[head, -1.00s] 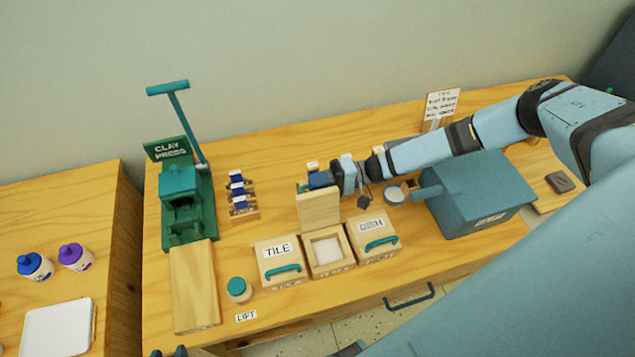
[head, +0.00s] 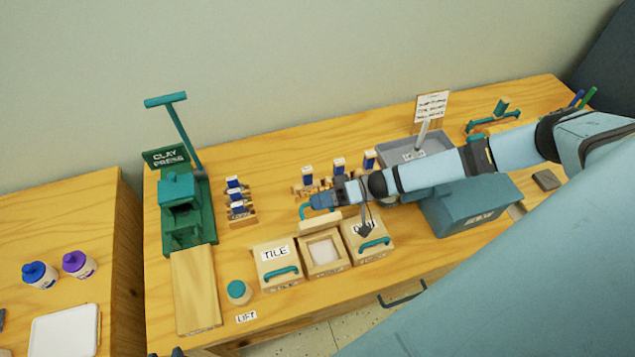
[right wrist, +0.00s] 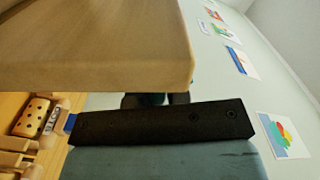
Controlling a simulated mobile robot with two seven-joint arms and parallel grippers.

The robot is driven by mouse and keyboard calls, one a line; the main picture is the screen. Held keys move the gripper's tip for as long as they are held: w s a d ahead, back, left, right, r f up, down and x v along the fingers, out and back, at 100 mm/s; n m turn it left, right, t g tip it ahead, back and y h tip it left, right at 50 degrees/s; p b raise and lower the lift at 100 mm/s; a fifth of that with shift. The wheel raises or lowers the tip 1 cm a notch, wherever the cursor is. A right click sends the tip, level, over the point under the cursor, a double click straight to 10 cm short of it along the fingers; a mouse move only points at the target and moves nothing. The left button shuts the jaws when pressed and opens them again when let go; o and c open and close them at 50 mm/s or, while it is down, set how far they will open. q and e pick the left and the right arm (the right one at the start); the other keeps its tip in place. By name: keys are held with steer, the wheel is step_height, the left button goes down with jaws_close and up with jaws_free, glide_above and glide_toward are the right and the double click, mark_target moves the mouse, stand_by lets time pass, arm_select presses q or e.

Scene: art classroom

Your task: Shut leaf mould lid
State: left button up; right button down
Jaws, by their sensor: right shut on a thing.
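The open mould box (head: 325,266) stands between two closed boxes on the table, with a pale square recess showing inside. Its front label is too small to read. Its wooden lid (head: 320,224) is tilted up at the box's back edge. My right gripper (head: 310,212) is behind the lid, shut on the lid's teal handle (head: 305,209). In the right wrist view the lid (right wrist: 100,45) is a large wooden slab at upper left, and the dark fingers (right wrist: 155,99) meet beside it, partly hidden. My left gripper is not in view.
The TILE box (head: 276,266) is left of the mould and another lidded box (head: 366,243) right. Small stamps (head: 338,168) stand behind my right arm. The green clay press (head: 182,205) is at left, and a blue-grey box (head: 470,208) at right.

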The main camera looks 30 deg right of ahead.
steer(key=shift+s+f, duration=0.15)
steer(key=shift+s, duration=0.15)
steer(key=c, duration=1.3)
jaws_free()
steer(key=shift+o, duration=0.7)
steer(key=shift+w, duration=0.2)
steer(key=shift+r, duration=0.25)
step_height(320, 180, up, 20)
steer(key=b, duration=0.1)
steer(key=shift+f, duration=0.2)
